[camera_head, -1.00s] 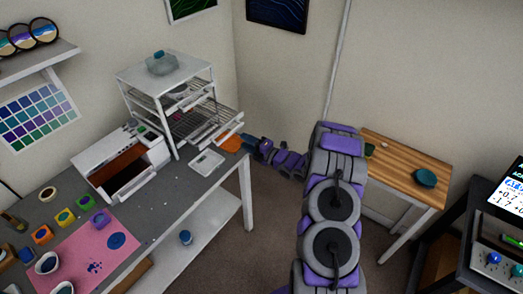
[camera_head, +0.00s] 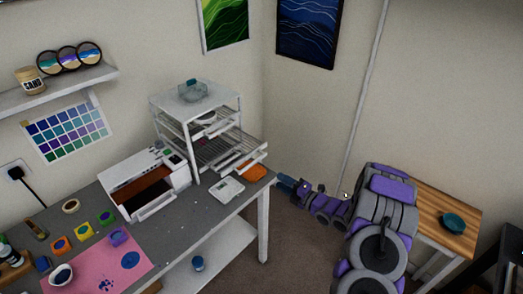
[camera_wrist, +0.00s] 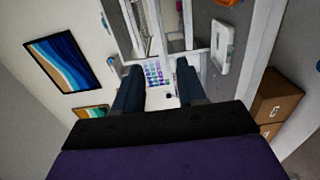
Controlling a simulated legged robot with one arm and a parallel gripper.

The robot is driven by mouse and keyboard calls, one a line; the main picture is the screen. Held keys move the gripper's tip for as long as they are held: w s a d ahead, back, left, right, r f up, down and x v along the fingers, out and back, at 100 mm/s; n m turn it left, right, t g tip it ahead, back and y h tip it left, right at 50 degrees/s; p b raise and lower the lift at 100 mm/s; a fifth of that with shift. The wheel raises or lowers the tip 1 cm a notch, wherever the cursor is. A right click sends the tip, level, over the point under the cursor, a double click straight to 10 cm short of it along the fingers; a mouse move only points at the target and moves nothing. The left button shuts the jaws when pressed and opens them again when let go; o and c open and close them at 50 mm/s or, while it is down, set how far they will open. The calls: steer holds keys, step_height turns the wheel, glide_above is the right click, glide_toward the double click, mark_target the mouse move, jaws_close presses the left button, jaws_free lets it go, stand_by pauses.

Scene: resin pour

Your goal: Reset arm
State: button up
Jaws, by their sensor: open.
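My gripper (camera_head: 287,184) is at the end of my purple and grey arm, near the right end of the grey workbench (camera_head: 205,213). In the wrist view its two dark fingers (camera_wrist: 155,85) are spread apart with nothing between them. An orange object (camera_head: 251,172) lies on the bench corner close to the fingertips; I cannot tell from the head view whether they touch it. A white rack with wire shelves (camera_head: 198,103) stands on the bench left of my gripper, with one shelf pulled out. A small white flat device (camera_head: 227,189) lies in front of the rack.
A white box machine (camera_head: 145,181), paint pots (camera_head: 83,231) and a pink mat (camera_head: 85,272) are on the bench. A wooden side table (camera_head: 425,212) with a teal bowl (camera_head: 453,223) stands behind my arm. Open floor lies between bench and arm.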

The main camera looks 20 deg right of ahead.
step_height(320, 180, up, 4)
steer(key=w+d+m+g+h+b, duration=0.1)
steer(key=w+m+g+h+b, duration=0.15)
steer(key=m+g+h, duration=0.35)
steer(key=s+r+m+g+h+b, duration=0.1)
steer(key=s+r+m+g+h, duration=0.1)
steer(key=s+r+m+h, duration=0.45)
steer(key=s+a+m+g+y+b, duration=0.1)
steer(key=s+a+m+g, duration=0.2)
steer(key=s, duration=1)
steer(key=s+a+r+m+g+y+b, duration=0.1)
steer(key=s+a+m+g, duration=0.2)
steer(key=s+a, duration=0.6)
steer(key=s+a+m+g+y+b, duration=0.1)
steer(key=s+a+m+g, duration=0.2)
steer(key=s, duration=1.6)
steer(key=a+m, duration=0.2)
steer(key=a, duration=0.1)
steer(key=shift+r+g+y, duration=0.3)
steer(key=shift+r+y, duration=0.05)
